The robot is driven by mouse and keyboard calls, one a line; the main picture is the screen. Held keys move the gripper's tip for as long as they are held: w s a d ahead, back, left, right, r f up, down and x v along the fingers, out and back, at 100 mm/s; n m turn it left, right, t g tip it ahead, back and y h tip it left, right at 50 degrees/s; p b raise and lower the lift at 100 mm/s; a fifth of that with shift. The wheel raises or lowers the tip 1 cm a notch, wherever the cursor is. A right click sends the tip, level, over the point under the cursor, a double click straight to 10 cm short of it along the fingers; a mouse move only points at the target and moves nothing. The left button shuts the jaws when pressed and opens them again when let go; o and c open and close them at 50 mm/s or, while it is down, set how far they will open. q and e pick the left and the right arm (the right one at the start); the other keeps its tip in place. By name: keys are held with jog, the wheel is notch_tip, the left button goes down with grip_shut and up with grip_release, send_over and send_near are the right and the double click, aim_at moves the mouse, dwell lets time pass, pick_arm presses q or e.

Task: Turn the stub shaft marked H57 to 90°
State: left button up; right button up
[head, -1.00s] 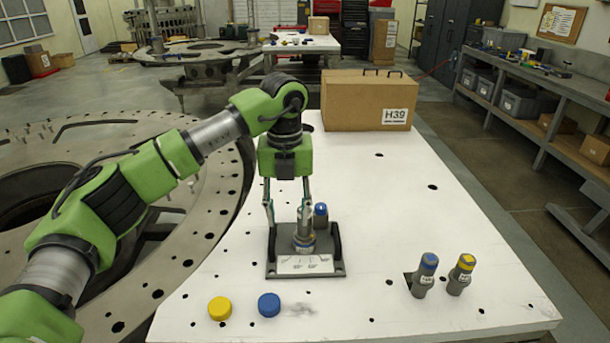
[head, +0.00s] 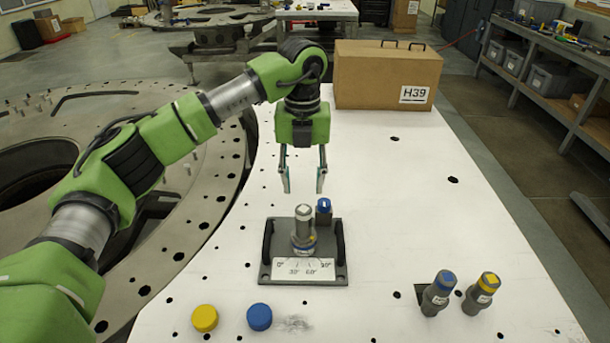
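A grey stub shaft (head: 304,230) stands upright in a dark fixture (head: 340,270) with two side handles. A white dial plate (head: 302,270) at the fixture's front edge reads 0° at left, then 30°, 60° and 90° at right. A small yellow mark shows low on the shaft's right side; its exact angle cannot be told. No H57 marking is readable on it. My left gripper (head: 304,190) is open and empty, above and slightly behind the shaft, clear of it. My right gripper is not in view.
A blue-capped shaft (head: 324,211) stands just behind the fixture. Blue-topped (head: 438,293) and yellow-topped (head: 481,294) shafts stand at the right. Yellow (head: 204,318) and blue (head: 259,317) caps lie in front. A cardboard box (head: 385,80) marked H39 sits at the back of the white plate (head: 400,190).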

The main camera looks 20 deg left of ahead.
aim_at(304, 209)
pick_arm(q)
notch_tip(304, 209, down, 3)
jog(key=shift+w+b, duration=0.1)
jog(key=shift+b, duration=0.6)
notch_tip(304, 209, down, 3)
jog(key=shift+w+r+b, duration=0.15)
jog(key=shift+r+b, duration=0.05)
jog(key=shift+b, duration=0.6)
jog(key=shift+f+b, duration=0.3)
jog(key=shift+f, duration=0.05)
jog(key=shift+f+b, duration=0.45)
jog(key=shift+f, duration=0.55)
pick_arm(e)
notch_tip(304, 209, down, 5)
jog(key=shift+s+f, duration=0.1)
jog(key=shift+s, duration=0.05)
pick_arm(q)
jog(key=c, duration=0.8)
jog(key=shift+c, duration=0.2)
